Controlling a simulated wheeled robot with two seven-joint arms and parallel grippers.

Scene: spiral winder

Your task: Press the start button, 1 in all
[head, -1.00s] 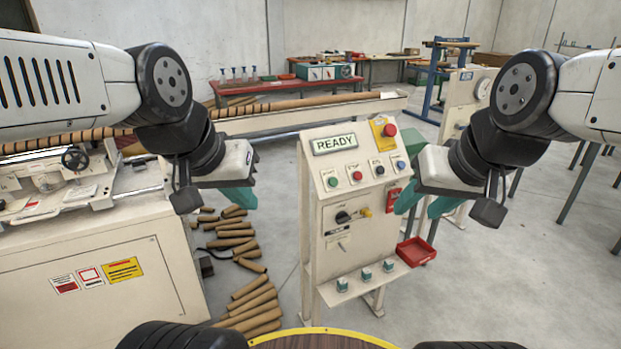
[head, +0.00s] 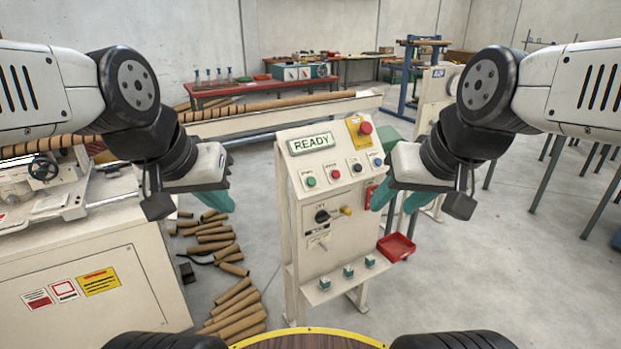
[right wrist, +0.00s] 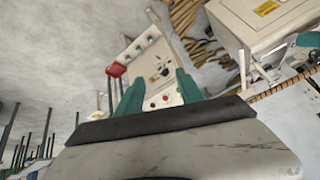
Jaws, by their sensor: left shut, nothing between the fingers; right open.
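The control panel (head: 345,231) stands upright in the middle of the head view, with a lit READY display (head: 311,144). A green button (head: 310,181), likely the start button, is leftmost in the row under the display; its label is too small to read. My left gripper (head: 214,203) is shut and empty, left of the panel and apart from it. My right gripper (head: 394,200) is open and overlaps the panel's right edge in the picture; I cannot tell how close it is. In the right wrist view, the panel (right wrist: 155,62) shows between and beyond the teal fingers.
A red button (head: 335,174), black button (head: 356,167) and blue button (head: 377,161) continue the row. A red mushroom button (head: 365,128) sits above. A red tray (head: 396,247) is right of the panel. Cardboard tubes (head: 235,303) lie on the floor at left.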

